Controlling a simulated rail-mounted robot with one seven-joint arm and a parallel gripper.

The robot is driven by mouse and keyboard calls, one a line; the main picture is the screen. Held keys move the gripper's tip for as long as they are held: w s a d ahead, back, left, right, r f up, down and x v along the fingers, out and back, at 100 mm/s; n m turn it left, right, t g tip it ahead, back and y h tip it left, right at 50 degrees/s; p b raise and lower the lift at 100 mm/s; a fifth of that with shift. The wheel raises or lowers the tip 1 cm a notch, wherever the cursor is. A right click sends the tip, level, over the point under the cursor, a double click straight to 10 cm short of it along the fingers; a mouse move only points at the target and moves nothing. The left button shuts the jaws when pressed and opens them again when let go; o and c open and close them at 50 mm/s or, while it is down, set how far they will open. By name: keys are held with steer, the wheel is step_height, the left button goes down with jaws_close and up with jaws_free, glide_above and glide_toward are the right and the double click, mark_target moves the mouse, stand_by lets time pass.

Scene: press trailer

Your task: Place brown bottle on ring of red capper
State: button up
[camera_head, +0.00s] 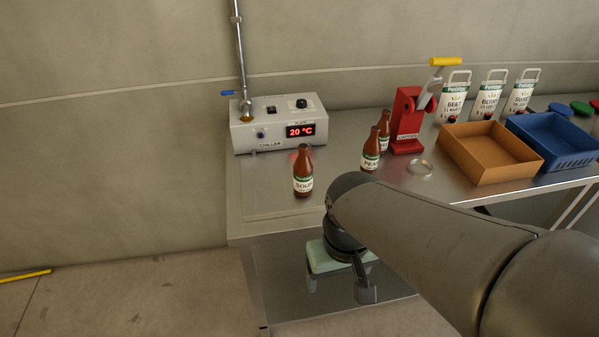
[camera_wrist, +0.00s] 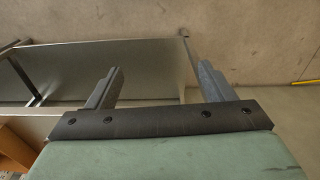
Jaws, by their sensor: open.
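Three brown bottles with pale labels stand upright on the metal table: one labelled "SOUR" (camera_head: 303,173) at the front left, one labelled "PEA…" (camera_head: 371,152) in the middle, and a third bottle (camera_head: 384,129) partly hidden behind it. The red capper (camera_head: 407,123) has a yellow-handled lever and stands right of the third bottle. A shiny round ring (camera_head: 419,168) shows in front of its base. My gripper (camera_head: 339,287) is open and empty, pointing down in front of the table's near edge, below its top. In the wrist view the fingers (camera_wrist: 160,76) are apart with nothing between them.
An orange tray (camera_head: 488,152) and a blue crate (camera_head: 553,140) sit at the right, with several white jugs behind. The table's front left corner is clear.

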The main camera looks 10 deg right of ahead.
steer(key=n+t+h+b, duration=0.4)
steer(key=n+t+h, duration=0.6)
steer(key=n, duration=1.6)
glide_toward(306, 172)
steer(key=a+f+g, duration=0.1)
steer(key=a+f, duration=0.1)
steer(key=a, duration=0.2)
steer(key=shift+h, duration=0.4)
steer(key=p+x, duration=0.3)
steer(key=x, duration=1.3)
steer(key=shift+w+d+r+p, duration=0.1)
steer(key=shift+w+d+p, duration=0.1)
steer(key=shift+w+p, duration=0.15)
steer(key=shift+r, duration=0.1)
steer(key=c, duration=1.5)
